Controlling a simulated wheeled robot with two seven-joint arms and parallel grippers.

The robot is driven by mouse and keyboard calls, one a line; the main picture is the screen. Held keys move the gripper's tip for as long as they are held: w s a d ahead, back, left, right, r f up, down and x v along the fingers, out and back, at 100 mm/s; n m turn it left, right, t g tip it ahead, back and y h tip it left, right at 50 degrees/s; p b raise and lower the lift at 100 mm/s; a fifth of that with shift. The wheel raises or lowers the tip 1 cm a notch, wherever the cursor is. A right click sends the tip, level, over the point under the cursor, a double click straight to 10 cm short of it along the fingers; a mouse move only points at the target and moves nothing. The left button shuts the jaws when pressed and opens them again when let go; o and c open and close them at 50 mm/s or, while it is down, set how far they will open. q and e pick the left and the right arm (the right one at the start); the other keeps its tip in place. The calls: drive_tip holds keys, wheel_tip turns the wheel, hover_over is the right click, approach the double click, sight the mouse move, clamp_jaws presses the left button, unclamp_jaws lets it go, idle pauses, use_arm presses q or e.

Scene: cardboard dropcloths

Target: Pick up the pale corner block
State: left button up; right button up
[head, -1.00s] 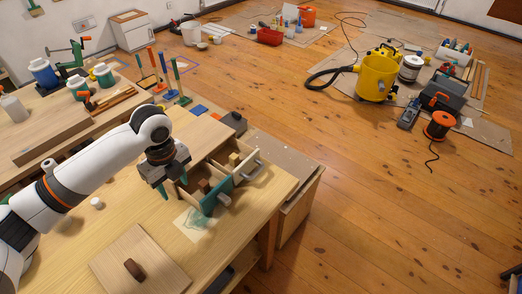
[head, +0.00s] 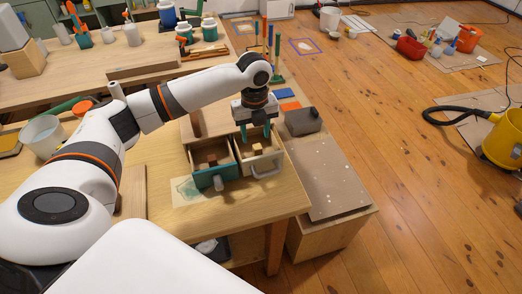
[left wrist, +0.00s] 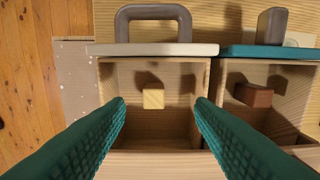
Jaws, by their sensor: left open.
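The pale block (head: 257,147) lies in the open drawer with the whitish front and grey handle (head: 265,167). In the left wrist view the pale block (left wrist: 153,98) sits on the drawer floor, between the fingertips as seen from above. My left gripper (head: 254,131) is open, its green fingers pointing down over this drawer. In the left wrist view the two fingers (left wrist: 159,108) are spread wide, with no contact on the block visible. My right gripper is not in view.
Beside it is an open drawer with a teal front (head: 214,179), holding a red-brown block (left wrist: 253,95). A dark grey object (head: 303,121) stands to the right of the drawers. Drawer walls stand close around the pale block.

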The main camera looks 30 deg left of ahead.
sight(257, 146)
use_arm(q)
wheel_tip(257, 146, down, 2)
drive_tip(key=shift+f, duration=0.1)
drive_tip(key=shift+w+d+f, duration=0.1)
drive_tip(key=shift+w+f, duration=0.15)
drive_tip(key=shift+f, duration=0.35)
drive_tip(key=f, duration=0.3)
drive_tip(key=f+p, duration=0.1)
drive_tip(key=shift+w+a+f, duration=0.2)
drive_tip(key=shift+w, duration=0.1)
drive_tip(key=c, duration=1)
